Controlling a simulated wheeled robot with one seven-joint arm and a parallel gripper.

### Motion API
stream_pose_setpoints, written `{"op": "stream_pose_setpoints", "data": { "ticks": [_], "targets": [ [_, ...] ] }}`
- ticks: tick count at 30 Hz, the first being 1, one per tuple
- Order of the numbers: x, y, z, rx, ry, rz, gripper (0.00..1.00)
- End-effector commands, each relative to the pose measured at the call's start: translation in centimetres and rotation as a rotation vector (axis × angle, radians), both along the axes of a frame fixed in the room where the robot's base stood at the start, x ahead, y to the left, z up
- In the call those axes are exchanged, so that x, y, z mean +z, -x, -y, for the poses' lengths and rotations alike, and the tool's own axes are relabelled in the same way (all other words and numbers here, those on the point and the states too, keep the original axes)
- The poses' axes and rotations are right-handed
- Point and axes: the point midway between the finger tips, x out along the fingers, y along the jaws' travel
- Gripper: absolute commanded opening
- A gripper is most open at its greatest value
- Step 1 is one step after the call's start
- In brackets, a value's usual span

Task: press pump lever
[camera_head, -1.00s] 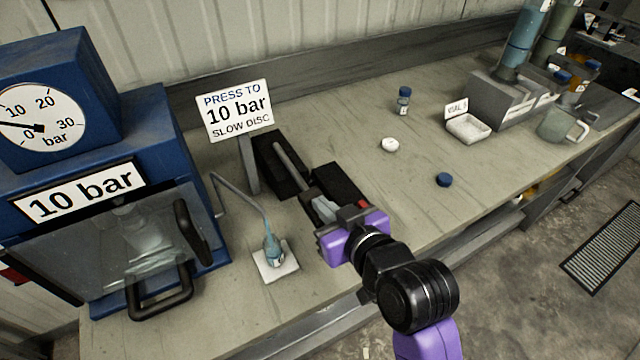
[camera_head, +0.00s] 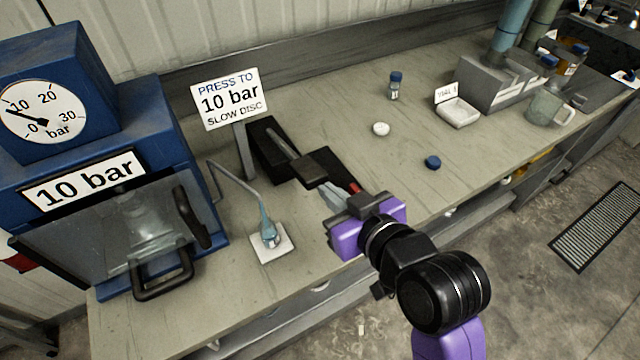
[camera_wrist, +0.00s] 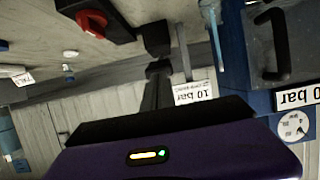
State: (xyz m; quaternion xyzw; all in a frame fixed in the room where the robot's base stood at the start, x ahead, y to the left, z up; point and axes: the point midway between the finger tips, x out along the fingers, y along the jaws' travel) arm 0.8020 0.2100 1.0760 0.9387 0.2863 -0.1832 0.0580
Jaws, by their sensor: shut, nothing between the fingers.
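The pump lever (camera_head: 287,148) is a grey bar rising from a black base (camera_head: 263,133), with a dark block-like grip (camera_head: 309,172) at its near end. The sign (camera_head: 226,98) reads "PRESS TO 10 bar SLOW DISC".
A clear door (camera_head: 120,225) fronts the press. A white cap (camera_head: 381,129), blue cap (camera_head: 432,162) and vial (camera_head: 395,86) stand right on the otherwise open bench.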

Motion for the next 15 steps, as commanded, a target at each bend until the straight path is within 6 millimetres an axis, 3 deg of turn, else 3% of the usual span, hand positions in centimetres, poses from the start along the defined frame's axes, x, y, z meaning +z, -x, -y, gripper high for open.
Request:
{"op": "stream_pose_setpoints", "data": {
  "ticks": [6, 15],
  "targets": [
    [0.9, 2.6, 1.8, -0.001, -0.001, 0.003, 0.0],
    [1.4, 3.5, 2.4, 0.001, -0.001, 0.005, 0.0]
  ]
}}
